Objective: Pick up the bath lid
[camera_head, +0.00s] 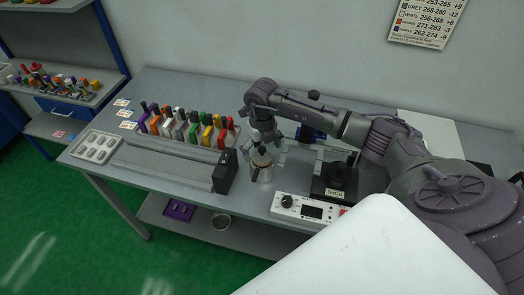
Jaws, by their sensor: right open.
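A small bath (262,172), like a glass jar, stands on the grey bench right of the black block. Its lid (261,159) looks brownish and sits at the top of the bath. My right gripper (265,149) points down from above at the lid. It is open, with its fingers close to the lid; I cannot tell whether they touch it. The gripper partly hides the lid's upper part. My left gripper is not in view.
A row of coloured pieces (185,126) stands behind a long grey bar left of the bath. A black block (225,171) is close on the left. A white control box (305,208) and a black device (336,179) stand on the right. A grey tray (97,146) is far left.

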